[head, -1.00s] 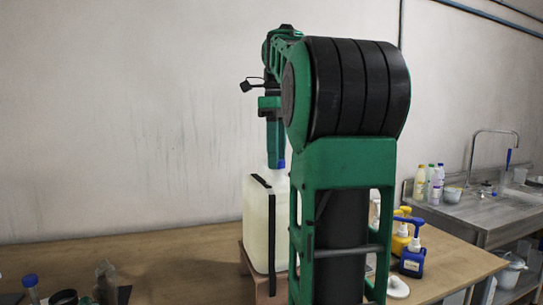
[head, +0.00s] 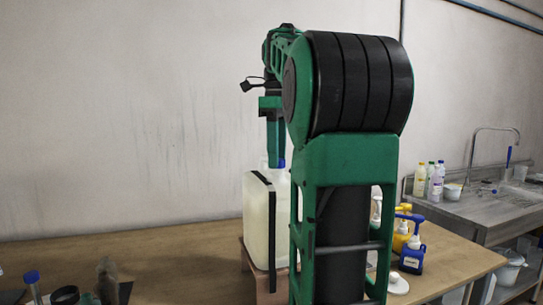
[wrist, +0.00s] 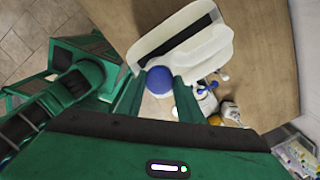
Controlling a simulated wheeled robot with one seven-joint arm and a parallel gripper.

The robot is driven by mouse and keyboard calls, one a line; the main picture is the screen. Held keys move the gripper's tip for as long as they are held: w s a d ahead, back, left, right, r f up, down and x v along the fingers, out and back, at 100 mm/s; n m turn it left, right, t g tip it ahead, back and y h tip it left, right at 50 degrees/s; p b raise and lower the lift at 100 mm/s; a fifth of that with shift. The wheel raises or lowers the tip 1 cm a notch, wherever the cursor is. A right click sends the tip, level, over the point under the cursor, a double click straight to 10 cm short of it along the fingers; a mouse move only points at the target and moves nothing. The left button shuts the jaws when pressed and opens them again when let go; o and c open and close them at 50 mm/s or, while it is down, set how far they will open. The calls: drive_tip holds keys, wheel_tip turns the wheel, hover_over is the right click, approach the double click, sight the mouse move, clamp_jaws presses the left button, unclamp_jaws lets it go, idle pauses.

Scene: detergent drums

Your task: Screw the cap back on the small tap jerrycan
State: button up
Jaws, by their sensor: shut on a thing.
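The jerrycan (head: 257,215) is a whitish, translucent can with a black strip down its side. It stands upright on a wooden block (head: 266,288) on the bench, partly hidden by my arm. In the wrist view, its top (wrist: 205,45) lies just beyond my fingers. My gripper (head: 275,164) points down over the can's top and is shut on a blue cap (head: 282,163). In the wrist view, the cap (wrist: 159,80) sits between my fingertips (wrist: 158,88) at the can's near edge. The cap hides what is under it, so I cannot tell whether it sits on the neck.
A blue-capped container (head: 32,284) stands at the far left. A steel sink (head: 480,205) is at the right.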

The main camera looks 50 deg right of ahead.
drive_tip(key=shift+f, duration=0.5)
idle(1.0)
drive_tip(key=m, duration=0.3)
drive_tip(key=shift+m, duration=1.4)
drive_tip(key=shift+m, duration=1)
drive_tip(key=shift+d+m, duration=0.1)
drive_tip(key=shift+m, duration=0.7)
drive_tip(key=shift+w+d+r+m, duration=0.1)
drive_tip(key=shift+r+m, duration=0.05)
drive_tip(key=shift+m, duration=0.55)
drive_tip(key=shift+w+m, duration=0.1)
drive_tip(key=shift+m, duration=0.2)
drive_tip(key=shift+c, duration=0.5)
